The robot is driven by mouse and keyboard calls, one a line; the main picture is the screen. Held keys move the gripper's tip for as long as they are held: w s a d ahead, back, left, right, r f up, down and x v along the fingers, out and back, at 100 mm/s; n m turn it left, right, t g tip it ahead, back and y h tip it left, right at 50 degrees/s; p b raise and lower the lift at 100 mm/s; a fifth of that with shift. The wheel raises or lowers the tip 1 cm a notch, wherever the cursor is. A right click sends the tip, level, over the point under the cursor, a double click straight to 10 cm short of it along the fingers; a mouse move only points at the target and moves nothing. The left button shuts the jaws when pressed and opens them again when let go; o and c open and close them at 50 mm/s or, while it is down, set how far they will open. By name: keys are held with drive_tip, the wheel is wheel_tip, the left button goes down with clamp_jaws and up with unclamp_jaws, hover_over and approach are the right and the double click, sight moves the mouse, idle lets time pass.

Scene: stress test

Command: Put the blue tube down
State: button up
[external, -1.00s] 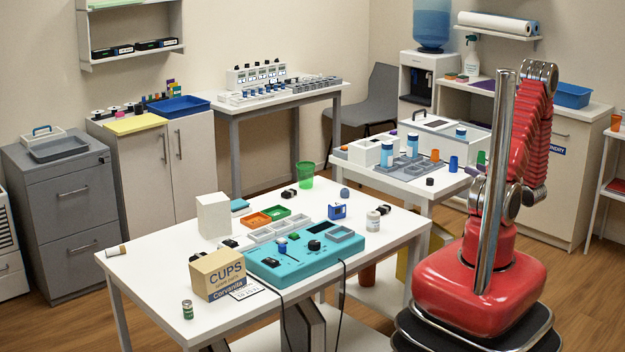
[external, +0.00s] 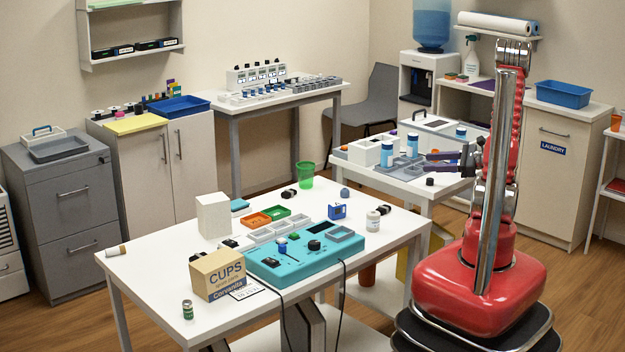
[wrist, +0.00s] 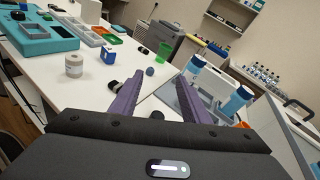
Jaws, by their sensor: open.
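My gripper (external: 428,162) is open, with its dark fingers reaching left over the front of the right-hand white table. In the wrist view its purple fingers (wrist: 161,78) are spread, with nothing held between them. Two blue-and-white tubes stand upright in a grey rack (external: 400,169): the left tube (external: 387,154) and the right tube (external: 412,146). In the wrist view two blue-and-white tubes (wrist: 195,68) (wrist: 237,99) are right of the fingers, apart from them. Another blue-and-white tube (external: 461,132) stands farther back. I cannot tell which tube the task names.
A small dark cap (external: 430,182) lies near the table's front edge. A white box (external: 369,152) stands left of the rack. The left white table (external: 150,262) carries a teal device (external: 300,258), a blue block (external: 337,212) and a white jar (external: 373,221).

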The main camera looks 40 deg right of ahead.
drive_tip(key=s+a+r+n+g, duration=0.1)
drive_tip(key=s+a+n+g, duration=0.2)
drive_tip(key=a+n+g, duration=0.45)
drive_tip(key=s+a+r+n+g, duration=0.1)
drive_tip(key=s+a+n+g, duration=0.25)
drive_tip(key=a+n, duration=0.75)
wheel_tip(320, 180, up, 9)
drive_tip(key=s+a+n+t+h, duration=0.1)
drive_tip(key=a+n+t+h, duration=0.1)
drive_tip(key=n+h, duration=0.5)
drive_tip(key=shift+s+a+r+n, duration=0.15)
drive_tip(key=shift+s+a+n, duration=0.2)
drive_tip(key=shift+n, duration=0.7)
drive_tip(key=shift+o, duration=0.6)
drive_tip(key=shift+d, duration=0.1)
